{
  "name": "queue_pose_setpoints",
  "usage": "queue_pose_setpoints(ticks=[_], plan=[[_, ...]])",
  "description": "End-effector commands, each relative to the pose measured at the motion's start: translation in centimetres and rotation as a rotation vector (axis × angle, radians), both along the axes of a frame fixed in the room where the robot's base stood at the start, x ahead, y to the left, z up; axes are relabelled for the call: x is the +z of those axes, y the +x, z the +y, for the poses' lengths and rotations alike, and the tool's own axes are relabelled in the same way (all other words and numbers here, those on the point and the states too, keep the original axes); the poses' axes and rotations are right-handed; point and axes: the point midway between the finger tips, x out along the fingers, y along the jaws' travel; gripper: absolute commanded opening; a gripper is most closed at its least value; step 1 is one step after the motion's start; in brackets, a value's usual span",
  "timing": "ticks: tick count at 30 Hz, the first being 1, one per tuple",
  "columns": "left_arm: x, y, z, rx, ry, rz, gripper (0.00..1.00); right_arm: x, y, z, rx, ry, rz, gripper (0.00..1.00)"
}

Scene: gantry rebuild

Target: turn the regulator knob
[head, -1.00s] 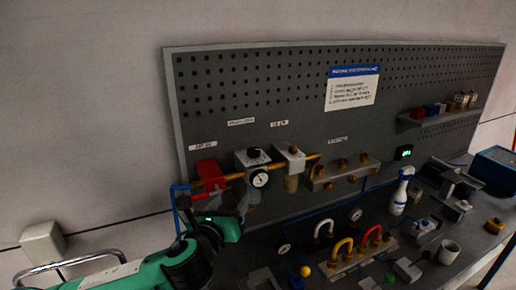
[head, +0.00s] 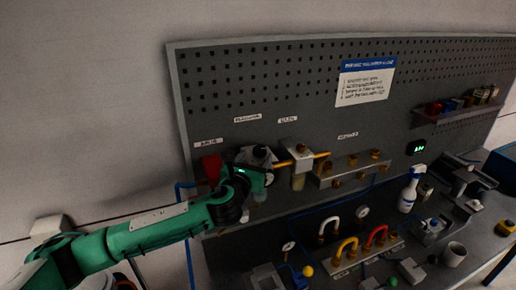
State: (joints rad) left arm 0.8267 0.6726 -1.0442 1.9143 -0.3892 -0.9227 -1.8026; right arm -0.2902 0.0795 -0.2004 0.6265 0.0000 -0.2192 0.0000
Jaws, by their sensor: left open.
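The regulator is a pale block on the pegboard, with its dark knob (head: 260,151) on top, under a small label. My left arm comes in from the left. Its green and black hand covers the front of the regulator, and the round gauge seen there earlier is hidden. My left gripper (head: 259,194) is open, in front of and just below the regulator. Its fingers are small and dim, and I cannot tell whether they touch anything. The knob is above the hand and appears clear of it. My right gripper is not in view.
A red valve block (head: 212,167) is close on the left of the regulator, and a pale unit (head: 300,158) on its right. A brass manifold (head: 352,168) is further right. Coloured hoses (head: 375,238), a spray bottle (head: 411,188) and a mug (head: 454,254) stand on the bench.

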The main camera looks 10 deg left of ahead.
Motion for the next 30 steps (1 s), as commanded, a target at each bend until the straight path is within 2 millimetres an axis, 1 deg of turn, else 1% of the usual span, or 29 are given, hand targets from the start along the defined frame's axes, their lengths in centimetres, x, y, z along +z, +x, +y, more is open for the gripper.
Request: queue_pose_setpoints(ticks=[1,2,7,12,19,23,24,26,30], plan=[[0.3,0.7,-0.1,0.002,0.001,0.001,0.59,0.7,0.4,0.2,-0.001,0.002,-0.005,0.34],[0.2,1.1,-0.1,0.002,0.001,0.001,0.59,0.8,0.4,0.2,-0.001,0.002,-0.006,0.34],[0.1,2.5,-0.3,0.001,0.000,0.001,0.59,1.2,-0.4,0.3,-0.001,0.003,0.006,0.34],[-0.1,3.0,-0.4,0.000,0.000,0.001,0.59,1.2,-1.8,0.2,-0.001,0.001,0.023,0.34],[-0.1,3.0,-0.4,0.000,0.000,0.000,0.59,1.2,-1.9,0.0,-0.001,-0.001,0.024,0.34],[-0.1,3.0,-0.4,0.000,0.000,0.000,0.34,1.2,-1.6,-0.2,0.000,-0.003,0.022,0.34],[-0.1,3.0,-0.4,0.000,0.000,0.000,0.26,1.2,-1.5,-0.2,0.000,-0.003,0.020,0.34],[-0.1,3.0,-0.4,0.000,0.000,0.000,0.14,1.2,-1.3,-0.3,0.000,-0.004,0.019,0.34],[-0.1,3.0,-0.4,0.003,-0.001,0.000,0.15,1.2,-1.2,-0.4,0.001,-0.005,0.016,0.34]])
